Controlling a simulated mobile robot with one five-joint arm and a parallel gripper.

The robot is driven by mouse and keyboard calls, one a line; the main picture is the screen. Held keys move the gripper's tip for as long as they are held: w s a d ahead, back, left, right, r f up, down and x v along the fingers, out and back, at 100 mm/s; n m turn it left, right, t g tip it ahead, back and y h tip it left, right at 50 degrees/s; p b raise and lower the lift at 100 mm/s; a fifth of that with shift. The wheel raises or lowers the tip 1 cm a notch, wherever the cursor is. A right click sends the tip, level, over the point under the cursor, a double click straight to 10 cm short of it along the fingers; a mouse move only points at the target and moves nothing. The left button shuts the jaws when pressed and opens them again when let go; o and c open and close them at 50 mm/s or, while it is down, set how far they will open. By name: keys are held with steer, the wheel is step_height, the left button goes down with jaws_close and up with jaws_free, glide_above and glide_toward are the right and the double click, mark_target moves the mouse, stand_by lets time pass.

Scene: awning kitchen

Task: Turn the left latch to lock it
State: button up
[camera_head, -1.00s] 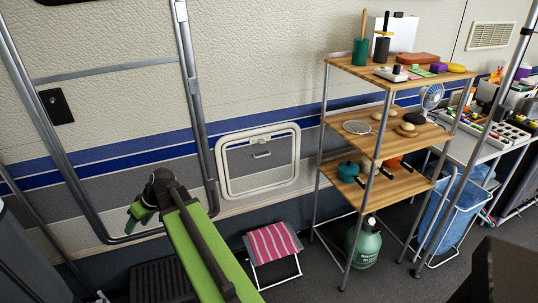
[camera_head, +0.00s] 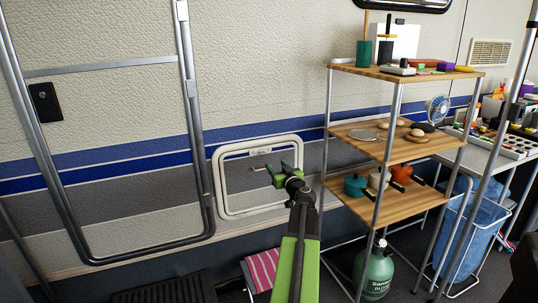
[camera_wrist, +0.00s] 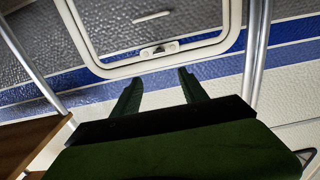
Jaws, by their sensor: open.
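A white-framed hatch (camera_head: 219,186) with a grey panel is set low in the caravan wall. A small pale latch with a dark centre (camera_wrist: 158,50) sits on the hatch frame in the wrist view, which looks upside down. It also shows at the frame's top edge in the head view (camera_head: 260,151). I cannot make out how the latch is turned, and no second latch shows clearly. My gripper (camera_head: 276,172) is in front of the hatch's upper part. In the wrist view its two green fingers (camera_wrist: 160,76) are apart and empty, pointing toward the latch without visible contact.
A wooden shelf rack (camera_head: 394,146) with pots and small items stands close on the right. A metal-framed door (camera_head: 125,170) is on the left. A striped stool (camera_head: 262,269) and a green gas bottle (camera_head: 375,272) stand below.

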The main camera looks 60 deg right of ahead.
mark_target(260, 151)
steer(key=x, duration=1.5)
steer(key=shift+r, duration=0.1)
jaws_close()
